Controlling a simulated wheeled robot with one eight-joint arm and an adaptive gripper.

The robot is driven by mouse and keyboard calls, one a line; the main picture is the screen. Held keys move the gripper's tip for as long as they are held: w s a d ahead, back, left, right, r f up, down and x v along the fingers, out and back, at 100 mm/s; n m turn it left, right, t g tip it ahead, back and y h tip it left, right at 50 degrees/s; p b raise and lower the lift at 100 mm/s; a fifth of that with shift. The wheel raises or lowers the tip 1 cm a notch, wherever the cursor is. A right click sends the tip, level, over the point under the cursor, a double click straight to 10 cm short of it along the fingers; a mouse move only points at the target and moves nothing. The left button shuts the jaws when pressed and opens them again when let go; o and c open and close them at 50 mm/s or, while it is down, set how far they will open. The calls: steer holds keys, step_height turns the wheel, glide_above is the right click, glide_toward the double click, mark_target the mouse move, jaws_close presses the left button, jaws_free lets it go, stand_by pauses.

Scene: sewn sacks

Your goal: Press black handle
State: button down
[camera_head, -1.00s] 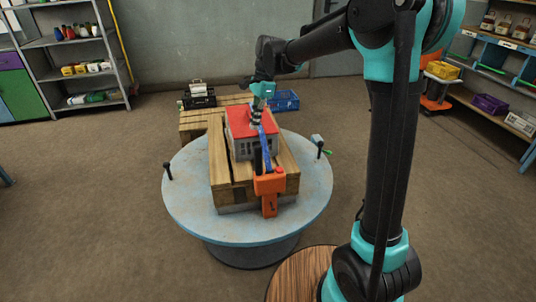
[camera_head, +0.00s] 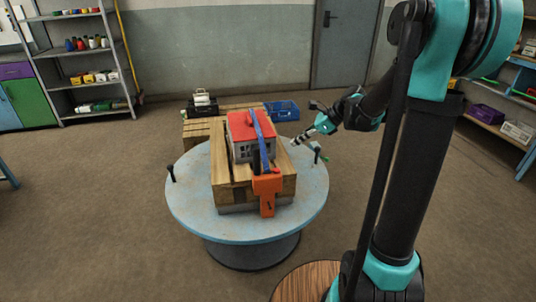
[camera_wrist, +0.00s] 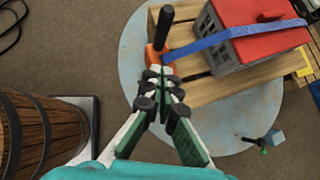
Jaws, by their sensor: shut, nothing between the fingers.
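The black handle (camera_head: 256,164) stands up from an orange ratchet (camera_head: 268,190) at the front of a wooden pallet (camera_head: 222,170). A blue strap (camera_head: 262,140) runs from the ratchet over a small grey house with a red roof (camera_head: 238,123). In the wrist view the black handle (camera_wrist: 163,29) rises from the orange ratchet (camera_wrist: 157,56). My gripper (camera_head: 295,142) is shut and empty, to the right of the house in the head view. In the wrist view my gripper's fingertips (camera_wrist: 160,72) appear just below the ratchet; I cannot tell the depth gap.
The pallet rests on a round pale-blue table (camera_head: 190,210). Small black posts stand at its left (camera_head: 171,172) and right (camera_head: 316,153) edges. A blue crate (camera_head: 281,110) and a black case (camera_head: 202,107) are behind.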

glide_toward(257, 161)
step_height(257, 161, down, 3)
steer(key=w, duration=0.1)
steer(key=a, duration=0.1)
steer(key=w+a, duration=0.1)
steer(key=shift+a, duration=0.4)
stand_by(0.4)
